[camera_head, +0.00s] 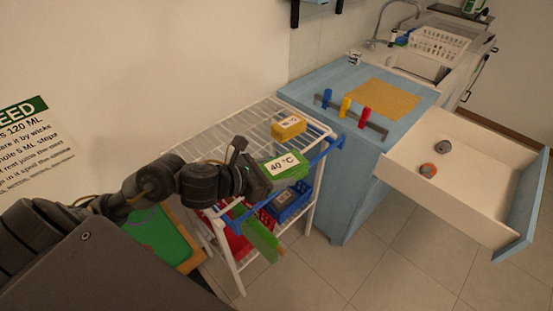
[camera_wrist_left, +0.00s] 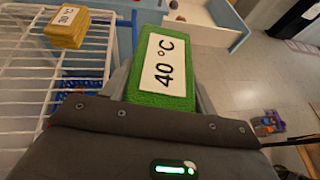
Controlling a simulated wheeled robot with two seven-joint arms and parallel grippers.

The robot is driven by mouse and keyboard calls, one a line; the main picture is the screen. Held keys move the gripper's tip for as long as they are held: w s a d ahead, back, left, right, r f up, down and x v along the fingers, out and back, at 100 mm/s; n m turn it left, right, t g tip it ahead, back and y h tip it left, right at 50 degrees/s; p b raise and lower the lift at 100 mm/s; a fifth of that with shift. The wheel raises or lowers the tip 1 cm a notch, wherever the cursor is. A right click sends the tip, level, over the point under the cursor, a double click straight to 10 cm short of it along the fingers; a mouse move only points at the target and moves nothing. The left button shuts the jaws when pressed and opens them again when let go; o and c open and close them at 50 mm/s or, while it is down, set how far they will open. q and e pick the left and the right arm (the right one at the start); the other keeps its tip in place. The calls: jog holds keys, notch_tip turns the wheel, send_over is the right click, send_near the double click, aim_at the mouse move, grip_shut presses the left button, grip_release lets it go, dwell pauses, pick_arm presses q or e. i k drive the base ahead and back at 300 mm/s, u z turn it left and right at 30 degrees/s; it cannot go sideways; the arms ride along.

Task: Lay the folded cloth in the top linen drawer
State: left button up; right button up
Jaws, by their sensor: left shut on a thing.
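A green folded cloth with a white "40 °C" label (camera_head: 290,167) is held in my left gripper (camera_head: 268,174). In the left wrist view the cloth (camera_wrist_left: 160,92) sits between the two fingers, which are shut on it. The gripper is beside the right end of the white wire rack (camera_head: 240,130). The drawer (camera_head: 450,175) of the blue cabinet stands pulled open at the right, apart from the gripper. Two small round things, one orange (camera_head: 428,170) and one grey (camera_head: 442,147), lie in it. My right gripper is not in view.
A yellow labelled folded cloth (camera_head: 289,128) lies on the rack top. Blue (camera_head: 290,206) and red bins sit on the rack below. A blue rail runs along the rack's right end. The cabinet top (camera_head: 320,82) holds colored clips and a tan mat (camera_head: 383,99).

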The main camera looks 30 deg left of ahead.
aim_at(483, 199)
jog(key=k, duration=0.65)
jog(key=z, duration=0.55)
jog(key=i, duration=0.55)
jog(key=z, duration=0.9)
jog(key=i, duration=1.65)
jog(key=u, duration=0.95)
jog(key=i, duration=0.25)
jog(key=u, duration=0.05)
